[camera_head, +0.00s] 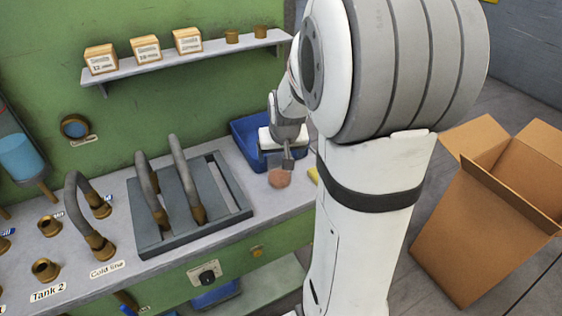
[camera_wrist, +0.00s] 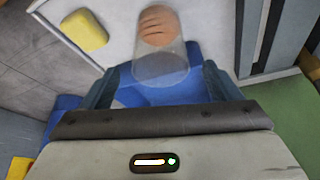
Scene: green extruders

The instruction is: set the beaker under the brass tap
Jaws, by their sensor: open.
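A clear, see-through vessel that looks like the beaker (camera_wrist: 160,70) lies between the fingers of my gripper (camera_wrist: 162,82) in the wrist view, with gaps on both sides. A brownish round thing (camera_wrist: 158,26) shows at its far end; I cannot tell whether it is inside or behind. In the head view my gripper (camera_head: 288,160) is at the right end of the counter, just above the brownish thing (camera_head: 279,179). The beaker is not distinct there. I cannot pick out the brass tap for certain; brass fittings with curved hoses (camera_head: 76,190) stand at left.
A blue bin (camera_head: 245,133) stands behind my gripper. A yellow block (camera_wrist: 83,31) lies close by. A grey tray (camera_head: 230,185) with hoses takes the counter's middle. A shelf (camera_head: 190,52) with small boxes hangs above. An open carton (camera_head: 480,235) stands at right.

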